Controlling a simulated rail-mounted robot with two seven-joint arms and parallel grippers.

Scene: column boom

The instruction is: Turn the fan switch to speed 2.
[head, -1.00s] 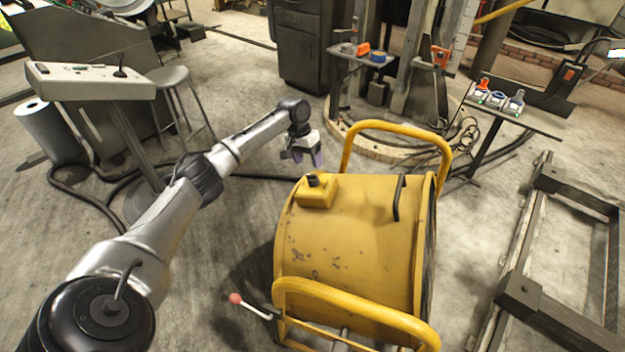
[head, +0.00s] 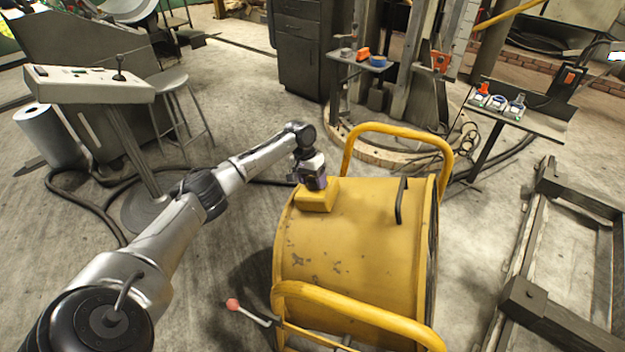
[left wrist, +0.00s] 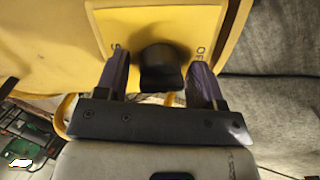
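The yellow drum fan (head: 350,250) stands on the floor. Its yellow switch box (head: 316,201) sits on top at the left end. Which mark the knob points to cannot be told. My right gripper is not in view.
Yellow tube handles (head: 400,130) rise at the fan's far and near sides, and a black bent handle (head: 400,200) stands on its top. A lever with a red ball (head: 233,304) sticks out low at the left. A control desk (head: 90,84) and stool (head: 168,78) stand left.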

